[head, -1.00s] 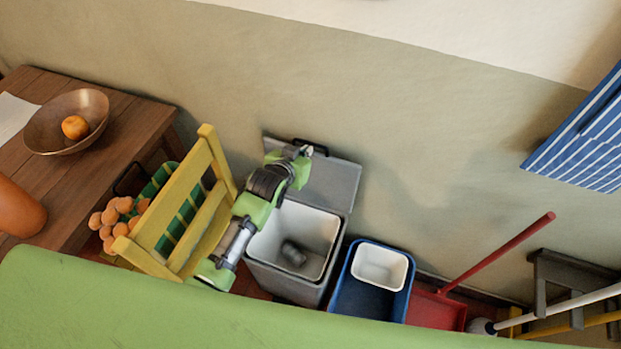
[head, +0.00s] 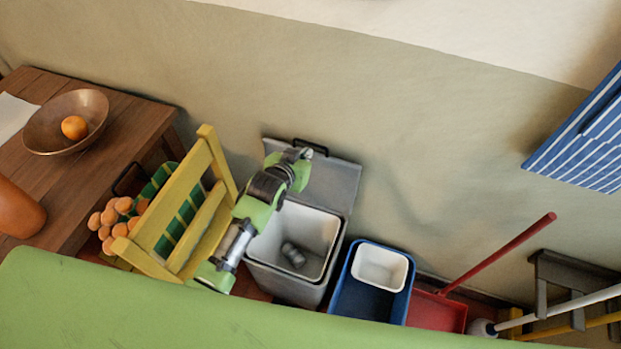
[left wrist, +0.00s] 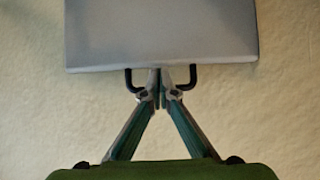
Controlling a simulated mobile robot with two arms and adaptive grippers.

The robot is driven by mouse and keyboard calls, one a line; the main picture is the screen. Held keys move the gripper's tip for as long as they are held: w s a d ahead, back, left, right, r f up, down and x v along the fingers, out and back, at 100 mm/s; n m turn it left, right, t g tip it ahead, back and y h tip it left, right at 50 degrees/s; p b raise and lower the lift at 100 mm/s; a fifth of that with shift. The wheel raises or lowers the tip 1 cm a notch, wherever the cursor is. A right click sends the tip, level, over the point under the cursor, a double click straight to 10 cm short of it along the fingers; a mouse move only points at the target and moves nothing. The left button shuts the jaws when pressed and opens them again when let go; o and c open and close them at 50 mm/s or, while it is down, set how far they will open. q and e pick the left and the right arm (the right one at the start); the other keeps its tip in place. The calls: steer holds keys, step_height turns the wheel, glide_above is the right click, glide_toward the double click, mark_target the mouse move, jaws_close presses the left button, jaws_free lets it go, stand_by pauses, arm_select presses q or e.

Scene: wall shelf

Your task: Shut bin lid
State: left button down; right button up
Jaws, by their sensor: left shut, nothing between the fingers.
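The grey bin (head: 288,283) stands against the wall with its white inside showing and a small dark grey item (head: 293,255) at the bottom. Its grey lid (head: 332,184) is open, tipped up toward the wall. A dark handle (head: 312,147) sits at the lid's far edge. My left gripper (head: 300,153) is over the upper part of the lid, close to the handle. In the left wrist view the lid (left wrist: 160,35) fills the top, and my left gripper (left wrist: 161,76) is shut and empty, its tips at the middle of the handle (left wrist: 188,78). I cannot tell whether they touch. My right gripper is not in view.
A blue bin (head: 345,295) holding a white tub (head: 380,267) and a red dustpan (head: 435,312) are to the right.

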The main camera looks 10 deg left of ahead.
arm_select(q)
steer(key=shift+s+a+f+p, duration=0.1)
steer(key=shift+s+a+p, duration=0.1)
steer(key=shift+s+p, duration=0.6)
steer(key=shift+s+a+p, duration=0.2)
steer(key=shift+s+p, duration=0.25)
steer(key=shift+s, duration=0.7)
steer(key=shift+s+a+f+p, duration=0.1)
steer(key=shift+s+a+p, duration=0.1)
steer(key=shift+s+p, duration=0.6)
step_height(320, 180, up, 10)
steer(key=p, duration=1)
steer(key=shift+s, duration=0.15)
stand_by(0.6)
